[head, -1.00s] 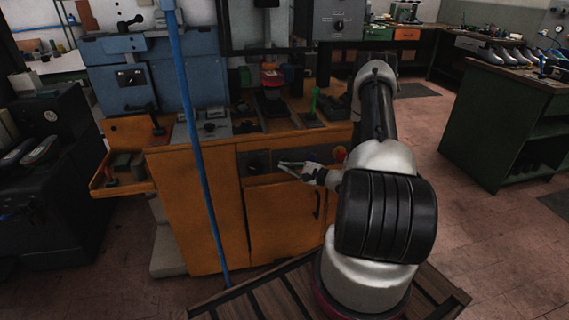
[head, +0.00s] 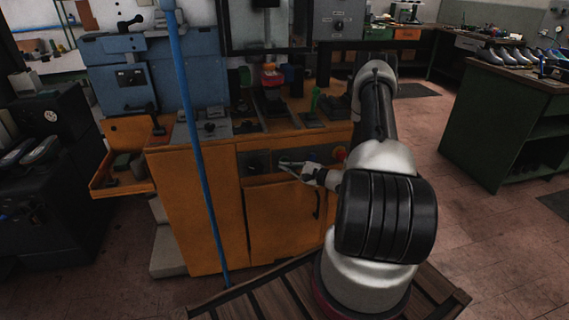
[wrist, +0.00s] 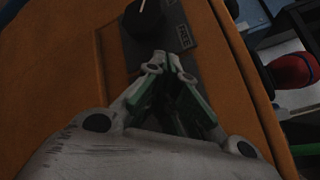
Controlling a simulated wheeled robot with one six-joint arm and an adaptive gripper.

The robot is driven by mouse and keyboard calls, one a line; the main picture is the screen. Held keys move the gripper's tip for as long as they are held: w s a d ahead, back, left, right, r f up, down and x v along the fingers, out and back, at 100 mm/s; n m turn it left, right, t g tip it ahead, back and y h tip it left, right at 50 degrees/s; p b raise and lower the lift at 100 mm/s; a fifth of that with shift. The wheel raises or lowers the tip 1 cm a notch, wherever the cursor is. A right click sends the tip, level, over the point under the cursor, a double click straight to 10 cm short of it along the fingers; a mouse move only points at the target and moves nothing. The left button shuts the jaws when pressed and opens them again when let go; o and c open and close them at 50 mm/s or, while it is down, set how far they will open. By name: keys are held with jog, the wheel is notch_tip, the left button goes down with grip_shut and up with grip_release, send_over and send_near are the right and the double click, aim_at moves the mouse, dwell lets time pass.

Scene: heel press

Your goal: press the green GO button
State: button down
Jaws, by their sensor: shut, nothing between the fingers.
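My gripper (head: 282,164) is shut and empty, held in front of the dark control strip (head: 258,161) on the orange cabinet. In the wrist view its fingertips (wrist: 168,56) meet over the dark strip (wrist: 128,45), below a black knob (wrist: 147,17) and beside a small lettered plate (wrist: 184,37). I cannot make out the green GO button in either view; the fingers cover part of the strip. Whether the tips touch the strip cannot be told.
An orange-red button (head: 339,153) sits right of my gripper. A blue pole (head: 200,150) stands left of it. The orange cabinet (head: 200,215) has a dark door handle (head: 317,205). A slatted wooden platform (head: 265,292) lies in front. A green bench (head: 500,125) stands right.

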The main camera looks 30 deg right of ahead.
jog(key=shift+w+d, duration=0.1)
jog(key=shift+w, duration=0.3)
